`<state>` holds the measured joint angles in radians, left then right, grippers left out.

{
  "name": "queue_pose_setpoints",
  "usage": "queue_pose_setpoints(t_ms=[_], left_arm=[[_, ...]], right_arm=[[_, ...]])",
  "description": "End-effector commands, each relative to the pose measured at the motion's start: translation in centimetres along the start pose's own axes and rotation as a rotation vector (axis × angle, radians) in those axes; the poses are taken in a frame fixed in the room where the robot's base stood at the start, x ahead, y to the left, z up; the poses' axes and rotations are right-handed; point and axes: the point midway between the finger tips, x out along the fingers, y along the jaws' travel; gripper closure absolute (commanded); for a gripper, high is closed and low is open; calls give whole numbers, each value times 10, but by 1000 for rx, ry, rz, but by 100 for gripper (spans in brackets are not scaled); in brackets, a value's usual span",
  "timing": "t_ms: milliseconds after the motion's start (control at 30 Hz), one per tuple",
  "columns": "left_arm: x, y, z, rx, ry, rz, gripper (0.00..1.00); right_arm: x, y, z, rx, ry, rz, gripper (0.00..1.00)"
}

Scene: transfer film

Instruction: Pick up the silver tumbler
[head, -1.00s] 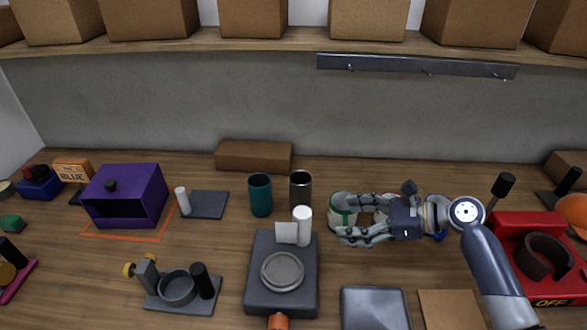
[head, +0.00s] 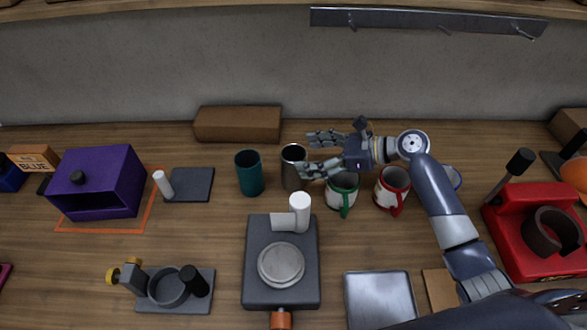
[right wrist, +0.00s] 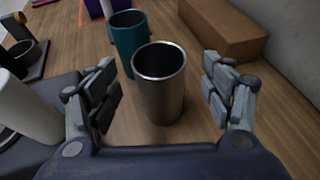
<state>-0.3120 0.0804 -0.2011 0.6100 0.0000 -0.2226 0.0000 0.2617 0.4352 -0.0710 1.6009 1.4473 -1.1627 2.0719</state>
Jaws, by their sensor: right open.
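The silver tumbler (head: 292,171) stands upright on the wooden counter, just right of a teal tumbler (head: 249,173). My right gripper (head: 308,154) comes in from the right at the silver tumbler, and its lower finger hides part of the tumbler's side. In the right wrist view the silver tumbler (right wrist: 160,88) stands centred ahead, between the two spread fingers of my right gripper (right wrist: 162,95), with a gap on each side. The teal tumbler (right wrist: 128,42) is just beyond it. My left gripper is not in view.
A dark scale-like device with a white cylinder (head: 300,213) stands in front of the tumblers. A green-handled mug (head: 342,192) and a red-handled mug (head: 392,187) stand under my right arm. A brown box (head: 238,124) lies behind, against the wall.

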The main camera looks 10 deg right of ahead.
Motion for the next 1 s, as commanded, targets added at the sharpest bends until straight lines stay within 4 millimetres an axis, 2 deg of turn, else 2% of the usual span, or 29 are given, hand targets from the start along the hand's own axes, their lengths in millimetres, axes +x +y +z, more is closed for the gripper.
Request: queue_pose_setpoints(t_ms=[133, 267, 400, 600, 900, 1000], left_arm=[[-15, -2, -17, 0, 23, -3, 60], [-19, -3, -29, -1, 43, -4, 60], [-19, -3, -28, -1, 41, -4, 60], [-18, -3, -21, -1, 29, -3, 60], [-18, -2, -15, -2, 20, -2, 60], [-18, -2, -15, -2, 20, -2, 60]], right_arm=[[22, 1, 11, 2, -3, 3, 26], [40, 1, 9, 2, -3, 2, 26], [47, 1, 7, 0, 0, 1, 26], [47, 1, 6, 0, 0, 1, 28], [47, 1, 6, 0, 0, 1, 93], [47, 1, 7, -1, -2, 1, 93]])
